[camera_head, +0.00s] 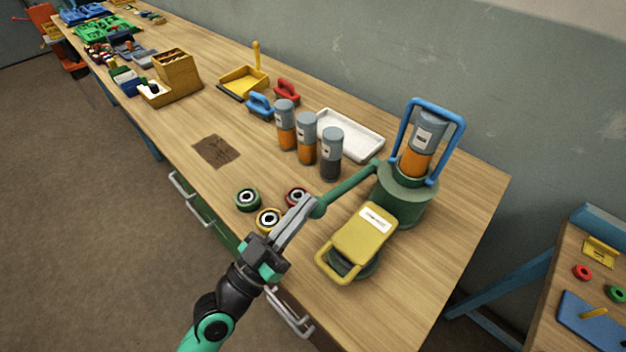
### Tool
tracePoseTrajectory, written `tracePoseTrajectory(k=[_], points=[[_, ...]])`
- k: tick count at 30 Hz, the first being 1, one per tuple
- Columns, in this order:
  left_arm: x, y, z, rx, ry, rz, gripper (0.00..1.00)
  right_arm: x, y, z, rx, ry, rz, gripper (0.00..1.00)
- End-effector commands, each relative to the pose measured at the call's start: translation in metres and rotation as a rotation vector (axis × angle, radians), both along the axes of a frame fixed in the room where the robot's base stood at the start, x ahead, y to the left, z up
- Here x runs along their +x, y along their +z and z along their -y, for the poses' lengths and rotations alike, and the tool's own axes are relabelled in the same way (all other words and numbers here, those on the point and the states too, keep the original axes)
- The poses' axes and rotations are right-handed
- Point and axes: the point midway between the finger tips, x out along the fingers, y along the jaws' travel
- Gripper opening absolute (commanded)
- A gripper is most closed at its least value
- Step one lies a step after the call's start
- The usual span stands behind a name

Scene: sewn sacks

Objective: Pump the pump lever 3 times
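The pump is a green round housing (402,197) on the right part of the bench. Its green pump lever (347,187) slopes down to the left and ends in a round green knob (318,207). My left gripper (306,205) reaches in from below, with its grey fingertips right at the knob. The fingers lie close together, and I cannot tell whether they hold the knob, touch it or only pass in front of it. My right gripper is not in view.
A blue frame (458,139) around an orange-grey cylinder (421,146) stands on the pump. A yellow-lidded device (364,236) sits in front. Several cylinders (306,139) and a white tray (351,136) are behind the lever; small rings (247,199) lie left. Bare wood is at the front right.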

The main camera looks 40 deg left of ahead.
Motion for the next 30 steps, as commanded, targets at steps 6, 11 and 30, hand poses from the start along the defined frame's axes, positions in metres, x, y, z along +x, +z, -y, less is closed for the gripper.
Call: tracePoseTrajectory(k=[6,11,30], points=[[0.002,-0.011,0.001,0.003,-0.005,-0.031,0.00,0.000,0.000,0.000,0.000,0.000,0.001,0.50],[0.002,-0.003,0.002,0.005,-0.006,-0.030,0.00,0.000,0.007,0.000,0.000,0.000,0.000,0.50],[-0.079,-0.003,-0.005,0.000,-0.008,-0.007,0.00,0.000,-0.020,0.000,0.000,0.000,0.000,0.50]])
